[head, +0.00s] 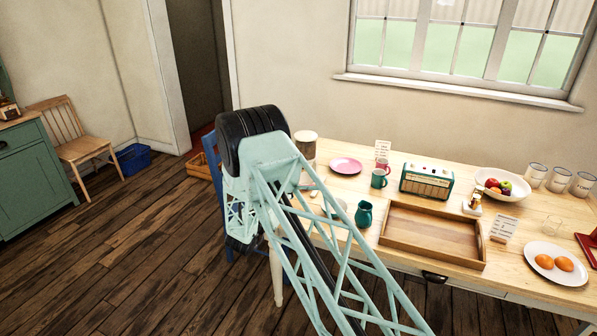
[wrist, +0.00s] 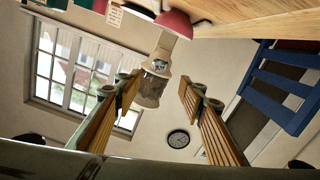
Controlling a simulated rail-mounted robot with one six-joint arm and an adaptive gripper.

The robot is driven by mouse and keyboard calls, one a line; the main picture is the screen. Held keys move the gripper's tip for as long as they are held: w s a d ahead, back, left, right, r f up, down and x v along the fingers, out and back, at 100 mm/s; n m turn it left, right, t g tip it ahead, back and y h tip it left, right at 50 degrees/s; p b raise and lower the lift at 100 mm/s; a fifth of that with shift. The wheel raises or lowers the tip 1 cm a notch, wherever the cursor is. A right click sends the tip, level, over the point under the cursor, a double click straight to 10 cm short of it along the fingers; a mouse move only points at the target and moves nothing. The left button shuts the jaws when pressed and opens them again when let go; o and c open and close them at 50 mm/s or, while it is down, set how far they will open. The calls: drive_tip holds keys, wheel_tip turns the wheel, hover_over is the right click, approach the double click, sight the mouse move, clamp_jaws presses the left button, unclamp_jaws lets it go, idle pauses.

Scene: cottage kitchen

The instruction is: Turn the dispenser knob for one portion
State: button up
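The dispenser (wrist: 152,88) shows upside down in the wrist view, with a pale body and a clear jar of brownish contents. A small greyish round part on its front (wrist: 160,66) may be the knob; it is too small to be sure. My gripper (wrist: 158,92) is open, its two slatted fingers apart, with the dispenser seen in the gap beyond them. Nothing is between the fingertips, and the distance to the dispenser is hard to judge. In the head view the dispenser (head: 305,146) stands at the table's left end, partly behind my arm, which hides the gripper.
A blue chair (wrist: 285,85) stands close by at the table's end.

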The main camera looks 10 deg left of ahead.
drive_tip(key=b+x, duration=0.1)
drive_tip(key=x, duration=1.2)
drive_tip(key=shift+c, duration=0.2)
drive_tip(key=c, duration=0.8)
